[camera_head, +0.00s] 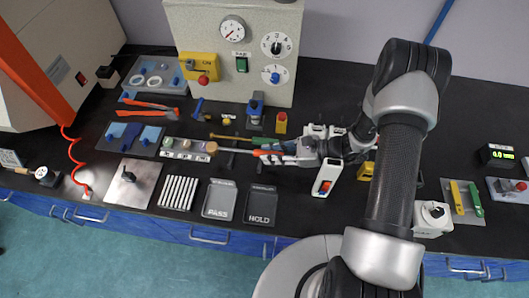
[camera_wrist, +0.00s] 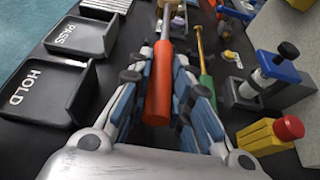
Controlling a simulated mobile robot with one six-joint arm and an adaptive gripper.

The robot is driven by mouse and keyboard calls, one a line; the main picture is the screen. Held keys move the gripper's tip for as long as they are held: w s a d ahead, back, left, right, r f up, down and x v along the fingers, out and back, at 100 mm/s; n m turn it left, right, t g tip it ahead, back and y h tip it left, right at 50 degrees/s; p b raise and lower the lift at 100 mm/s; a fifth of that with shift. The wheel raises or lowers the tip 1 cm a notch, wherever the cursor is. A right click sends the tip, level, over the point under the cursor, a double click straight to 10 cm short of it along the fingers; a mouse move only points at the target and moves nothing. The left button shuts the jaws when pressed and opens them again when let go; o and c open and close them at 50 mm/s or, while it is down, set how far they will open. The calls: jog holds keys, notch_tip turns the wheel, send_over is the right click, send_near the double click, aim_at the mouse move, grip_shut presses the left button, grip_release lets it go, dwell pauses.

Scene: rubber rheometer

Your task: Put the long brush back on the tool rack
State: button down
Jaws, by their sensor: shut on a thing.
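The long brush has a red-orange handle (camera_wrist: 159,90) that lies between my fingers in the wrist view. Its thin shaft runs away from my gripper toward the far end, where the tip is too small to make out. In the head view the orange handle (camera_head: 265,153) points left from my gripper (camera_head: 289,153), low over the bench. My gripper, also in the wrist view (camera_wrist: 163,112), is shut on this handle. A pale strip-like holder (camera_head: 188,156) with round tan and coloured pieces lies left of the shaft. I cannot tell for sure which thing is the tool rack.
A green-handled tool with a yellow shaft (camera_wrist: 198,50) lies close beside the brush. A yellow block with a red button (camera_wrist: 270,137) and a blue-topped stand (camera_wrist: 268,75) are to the right. The PASS (camera_head: 219,200) and HOLD (camera_head: 262,206) trays sit at the front.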

jog(key=shift+d, duration=0.2)
jog(key=shift+f+b, duration=2)
jog(key=shift+f, duration=0.25)
jog(key=c, duration=1.4)
grip_release()
jog(key=shift+o, duration=0.5)
jog(key=o, duration=0.9)
jog(key=shift+d+r, duration=0.1)
